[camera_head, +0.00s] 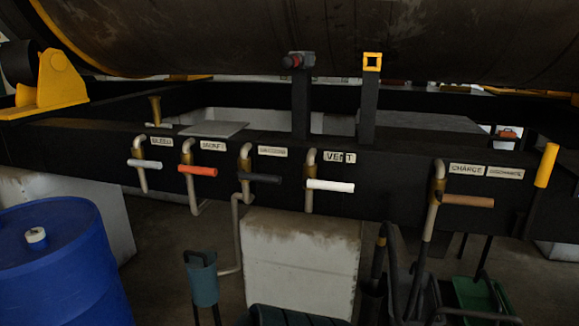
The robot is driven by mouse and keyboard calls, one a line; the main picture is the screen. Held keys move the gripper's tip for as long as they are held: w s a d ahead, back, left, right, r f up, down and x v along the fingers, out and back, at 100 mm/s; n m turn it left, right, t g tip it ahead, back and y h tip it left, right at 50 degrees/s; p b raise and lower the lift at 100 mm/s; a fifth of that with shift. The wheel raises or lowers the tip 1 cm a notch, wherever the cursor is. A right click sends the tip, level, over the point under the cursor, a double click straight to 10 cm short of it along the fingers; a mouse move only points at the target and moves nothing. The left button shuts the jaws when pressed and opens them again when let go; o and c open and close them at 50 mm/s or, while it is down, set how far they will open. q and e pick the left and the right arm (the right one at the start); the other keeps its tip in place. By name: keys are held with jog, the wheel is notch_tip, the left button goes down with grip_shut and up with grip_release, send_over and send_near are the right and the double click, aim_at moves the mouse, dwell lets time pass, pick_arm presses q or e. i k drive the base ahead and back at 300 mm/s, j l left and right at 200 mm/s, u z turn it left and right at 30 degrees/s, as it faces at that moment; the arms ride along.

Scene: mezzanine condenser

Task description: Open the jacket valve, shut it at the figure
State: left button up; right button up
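A row of pipe valves with bar handles runs along a dark beam. The valve with the orange-red handle (198,170) sits second from the left, under a small label (213,146) that seems to read JACKET, though it is blurred. Its handle lies roughly level across the brass-coloured body (187,152), and its pipe bends down below. I cannot tell from this whether it is open or shut. No gauge or readable figure shows. Neither of my grippers is in view.
Neighbouring valves have white (144,163), dark (260,178), white VENT (330,185) and brown CHARGE (467,200) handles. A blue drum (62,270) stands lower left, a teal container (203,282) lower centre. A pale block (298,262) stands beneath the beam. A large cylinder (300,35) hangs overhead.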

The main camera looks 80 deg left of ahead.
aim_at(183, 168)
jog(key=j+u, duration=0.1)
jog(key=u, duration=3.25)
jog(key=j, duration=0.1)
